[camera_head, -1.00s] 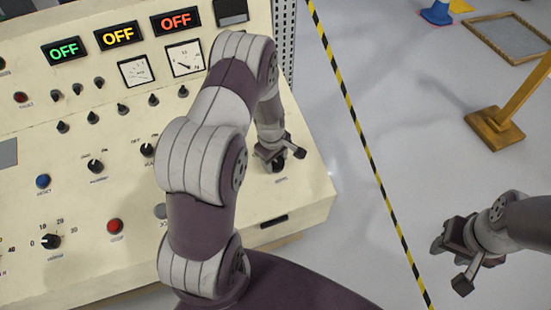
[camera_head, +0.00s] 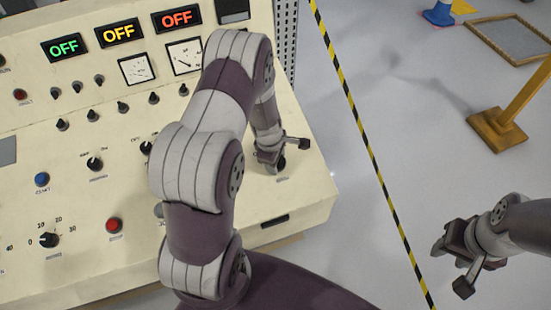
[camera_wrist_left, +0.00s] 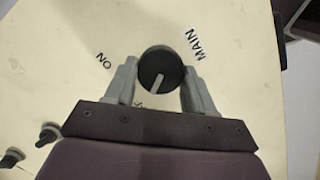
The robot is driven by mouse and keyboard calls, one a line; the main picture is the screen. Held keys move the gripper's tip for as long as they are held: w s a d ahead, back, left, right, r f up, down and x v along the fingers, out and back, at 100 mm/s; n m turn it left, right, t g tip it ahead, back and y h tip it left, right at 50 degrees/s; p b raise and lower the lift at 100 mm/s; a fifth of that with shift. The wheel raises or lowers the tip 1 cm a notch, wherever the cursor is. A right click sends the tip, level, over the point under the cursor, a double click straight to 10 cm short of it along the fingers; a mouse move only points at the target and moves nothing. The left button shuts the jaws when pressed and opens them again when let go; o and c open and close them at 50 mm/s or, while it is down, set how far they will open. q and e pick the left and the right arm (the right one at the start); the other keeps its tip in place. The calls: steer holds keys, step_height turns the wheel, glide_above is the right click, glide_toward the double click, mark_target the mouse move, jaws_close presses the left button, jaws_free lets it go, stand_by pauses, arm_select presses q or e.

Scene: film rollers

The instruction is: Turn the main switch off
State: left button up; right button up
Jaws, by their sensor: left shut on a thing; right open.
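The main switch (camera_wrist_left: 160,68) is a round black knob with a pale pointer line, beside the printed word MAIN. In the left wrist view its pointer aims down and slightly left, towards a label mostly hidden by my gripper; an ON label lies to its left. My left gripper (camera_wrist_left: 158,82) is shut on this knob, one finger on each side. In the head view my left gripper (camera_head: 285,152) is at the panel's right end, largely covering the knob. My right gripper (camera_head: 450,268) is open and empty above the floor at the lower right.
The cream control panel (camera_head: 245,205) carries several knobs, buttons and gauges, and three lit displays reading OFF (camera_head: 119,33). My left arm covers part of its middle. A yellow-black floor stripe (camera_head: 365,145) and a wooden post stand (camera_head: 498,125) are to the right.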

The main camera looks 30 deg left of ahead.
arm_select(q)
steer(key=o, duration=1)
steer(key=shift+o, duration=0.2)
step_height(320, 180, up, 13)
steer(key=s+p, duration=0.1)
steer(key=s, duration=0.1)
steer(key=shift+s+a+f+p, duration=0.15)
steer(key=shift+a+f+p, duration=0.05)
steer(key=shift+p, duration=0.15)
